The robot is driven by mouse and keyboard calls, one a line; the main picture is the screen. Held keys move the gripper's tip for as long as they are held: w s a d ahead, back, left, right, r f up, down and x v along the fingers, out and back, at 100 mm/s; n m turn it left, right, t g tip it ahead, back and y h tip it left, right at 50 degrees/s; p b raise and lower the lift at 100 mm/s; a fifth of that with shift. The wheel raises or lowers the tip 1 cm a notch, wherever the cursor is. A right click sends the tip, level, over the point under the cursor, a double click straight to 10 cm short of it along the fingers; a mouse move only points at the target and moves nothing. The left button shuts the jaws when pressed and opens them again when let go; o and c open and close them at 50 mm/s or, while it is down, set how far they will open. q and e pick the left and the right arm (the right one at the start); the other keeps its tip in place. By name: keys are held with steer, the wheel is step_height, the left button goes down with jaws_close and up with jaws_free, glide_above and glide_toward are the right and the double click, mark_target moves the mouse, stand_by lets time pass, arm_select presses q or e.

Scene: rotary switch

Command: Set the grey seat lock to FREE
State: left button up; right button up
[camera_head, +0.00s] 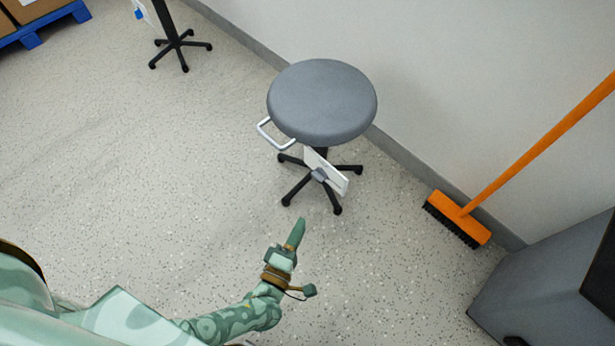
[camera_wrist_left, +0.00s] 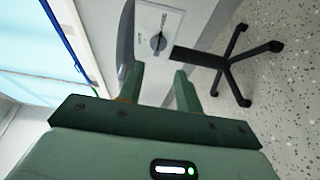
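A stool with a round grey seat (camera_head: 322,98) stands by the wall on a black star base. A white plate (camera_head: 335,176) with a small grey knob (camera_head: 319,174) hangs tilted below the seat. In the left wrist view the plate (camera_wrist_left: 172,22) shows a dark round knob (camera_wrist_left: 158,42) with a pointer line roughly upright in the picture; its lettering is too small to read. My left gripper (camera_head: 299,224) is below the plate in the head view, apart from it. Its two fingers (camera_wrist_left: 157,78) are spread and empty, facing the knob. My right gripper is not in view.
A metal loop handle (camera_head: 272,137) sticks out left of the seat. An orange broom (camera_head: 462,215) leans at the right wall, near a dark grey box (camera_head: 540,290). Another black star base (camera_head: 182,45) and a blue pallet (camera_head: 45,26) stand at the back left. The floor at left is clear.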

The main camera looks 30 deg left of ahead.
arm_select(q)
steer(key=s, duration=0.3)
steer(key=shift+s+d, duration=0.1)
steer(key=shift+s, duration=0.2)
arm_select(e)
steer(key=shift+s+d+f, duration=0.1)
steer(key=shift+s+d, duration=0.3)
